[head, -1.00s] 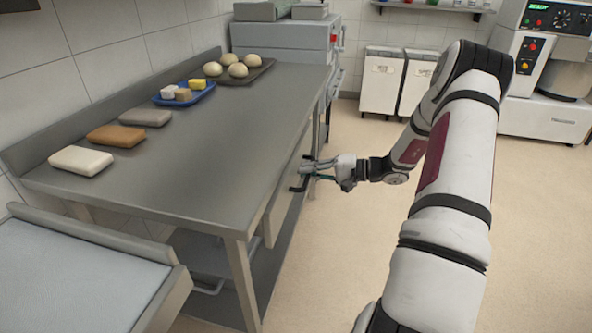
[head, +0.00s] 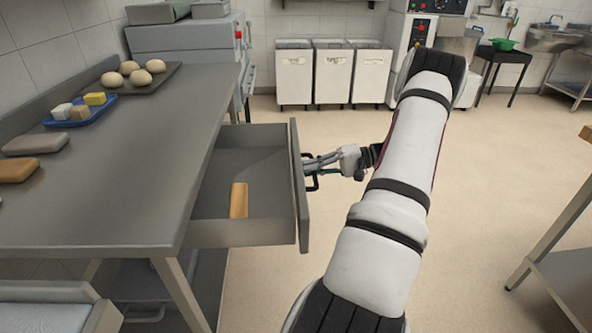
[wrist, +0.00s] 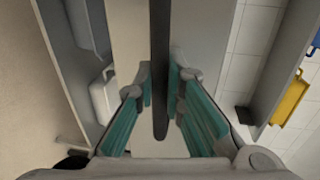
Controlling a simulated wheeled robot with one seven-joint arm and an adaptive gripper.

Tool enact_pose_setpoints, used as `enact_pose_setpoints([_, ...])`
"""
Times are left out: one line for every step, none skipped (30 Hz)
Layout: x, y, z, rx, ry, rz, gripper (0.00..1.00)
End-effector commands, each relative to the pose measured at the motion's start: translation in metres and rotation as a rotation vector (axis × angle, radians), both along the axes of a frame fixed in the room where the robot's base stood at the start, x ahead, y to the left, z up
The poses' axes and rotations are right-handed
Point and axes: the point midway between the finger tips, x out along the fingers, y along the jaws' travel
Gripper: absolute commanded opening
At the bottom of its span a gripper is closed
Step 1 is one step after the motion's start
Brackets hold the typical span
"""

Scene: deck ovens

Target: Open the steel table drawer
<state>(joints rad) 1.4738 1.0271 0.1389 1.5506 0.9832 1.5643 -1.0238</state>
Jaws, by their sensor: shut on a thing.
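The steel table (head: 150,150) stands at the left in the head view. Its drawer (head: 262,232) is pulled well out from the table's right side, and its inside shows. A tan block-like item (head: 239,200) lies in the drawer. My gripper (head: 316,164) is at the drawer front and shut on the dark bar handle (head: 312,184). In the wrist view the handle (wrist: 160,75) runs upright between the teal finger pads of my gripper (wrist: 160,115). The exact contact of the pads on the handle is hard to see.
On the tabletop are a tray of dough balls (head: 125,80), a blue tray (head: 78,116) with small blocks, and dough-like slabs. White bins (head: 330,75) stand at the back. Another table (head: 570,265) is at the right. The floor between is clear.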

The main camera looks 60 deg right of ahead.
Motion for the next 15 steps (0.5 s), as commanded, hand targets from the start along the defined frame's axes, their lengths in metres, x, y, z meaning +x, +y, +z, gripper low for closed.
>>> enact_pose_setpoints([-0.0038, -0.0032, -0.0014, -0.001, 0.002, -0.002, 0.0])
enact_pose_setpoints([-0.0053, -0.0043, -0.0013, -0.001, 0.002, -0.002, 0.0])
enact_pose_setpoints([-0.007, -0.0053, -0.0014, -0.001, 0.002, -0.001, 0.0])
enact_pose_setpoints([-0.0079, -0.0059, -0.0013, 0.0, 0.001, -0.001, 0.0])
enact_pose_setpoints([-0.0085, -0.0064, -0.0013, 0.0, 0.001, 0.0, 0.0])
enact_pose_setpoints([-0.0092, -0.0069, -0.0013, 0.0, 0.001, 0.0, 0.0])
enact_pose_setpoints([-0.0096, -0.0072, -0.0013, 0.0, 0.001, 0.0, 0.0])
enact_pose_setpoints([-0.0098, -0.0074, -0.0012, 0.0, 0.001, 0.0, 0.0])
enact_pose_setpoints([-0.01, -0.0075, -0.0012, 0.0, 0.001, 0.0, 0.0])
enact_pose_setpoints([-0.01, -0.0075, -0.0012, 0.0, 0.001, 0.0, 0.0])
enact_pose_setpoints([-0.01, -0.0075, -0.0012, 0.0, 0.001, 0.0, 0.0])
enact_pose_setpoints([-0.0099, -0.0076, -0.0012, 0.0, 0.002, 0.0, 0.0])
enact_pose_setpoints([-0.0099, -0.0076, -0.0012, 0.0, 0.002, 0.0, 0.0])
enact_pose_setpoints([-0.0098, -0.0076, -0.0012, 0.0, 0.002, 0.0, 0.0])
enact_pose_setpoints([-0.0098, -0.0076, -0.0012, 0.0, 0.002, 0.0, 0.0])
